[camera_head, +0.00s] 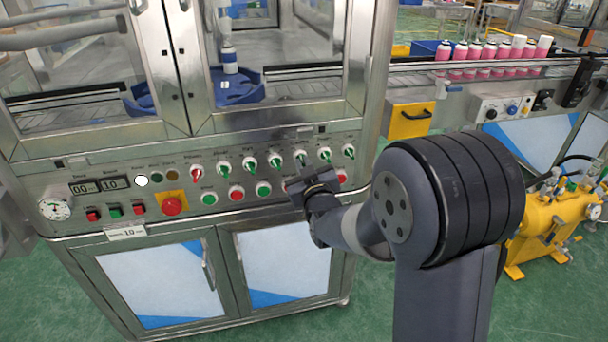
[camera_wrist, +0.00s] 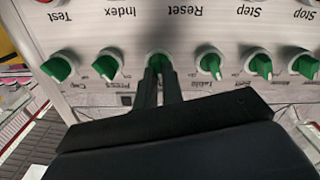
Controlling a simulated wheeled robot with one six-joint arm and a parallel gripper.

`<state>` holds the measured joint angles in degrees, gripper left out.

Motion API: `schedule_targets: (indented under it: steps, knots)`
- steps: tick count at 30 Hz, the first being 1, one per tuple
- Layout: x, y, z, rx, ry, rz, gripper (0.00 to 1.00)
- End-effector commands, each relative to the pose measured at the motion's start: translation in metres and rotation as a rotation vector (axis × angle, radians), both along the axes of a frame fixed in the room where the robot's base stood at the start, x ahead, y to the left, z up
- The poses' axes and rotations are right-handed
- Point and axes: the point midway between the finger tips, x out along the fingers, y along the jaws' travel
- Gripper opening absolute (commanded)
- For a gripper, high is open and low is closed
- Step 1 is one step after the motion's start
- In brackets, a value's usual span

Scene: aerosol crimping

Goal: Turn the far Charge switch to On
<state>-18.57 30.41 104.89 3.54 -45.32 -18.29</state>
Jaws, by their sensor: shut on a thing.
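A row of switches with green knobs runs along the machine's control panel in the head view. My gripper (camera_head: 304,170) is at the right part of this row. In the wrist view, which sees the panel upside down, my gripper (camera_wrist: 158,76) has its two black fingers closed on both sides of a green switch knob (camera_wrist: 158,62). The same switch shows in the head view (camera_head: 300,157), its handle roughly upright. Its label is hidden or too small to read, so I cannot tell from lettering that it is the far Charge switch.
Neighbouring green knobs (camera_wrist: 106,64) and (camera_wrist: 209,62) stand close on both sides of my fingers. Below the switches are red and green push buttons (camera_head: 236,193) and a red emergency stop (camera_head: 172,206). A conveyor with pink cans (camera_head: 475,51) is at the right.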

Motion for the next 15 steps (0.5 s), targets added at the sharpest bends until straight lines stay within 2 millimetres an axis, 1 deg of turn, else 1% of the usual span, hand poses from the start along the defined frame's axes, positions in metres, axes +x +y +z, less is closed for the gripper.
schedule_targets:
  steps: [1,15]
  knots:
    - [0.0002,-0.0001,-0.0051,0.041,0.005,0.000,0.00]
    - [0.0008,-0.0023,-0.0040,0.463,0.128,0.000,0.00]
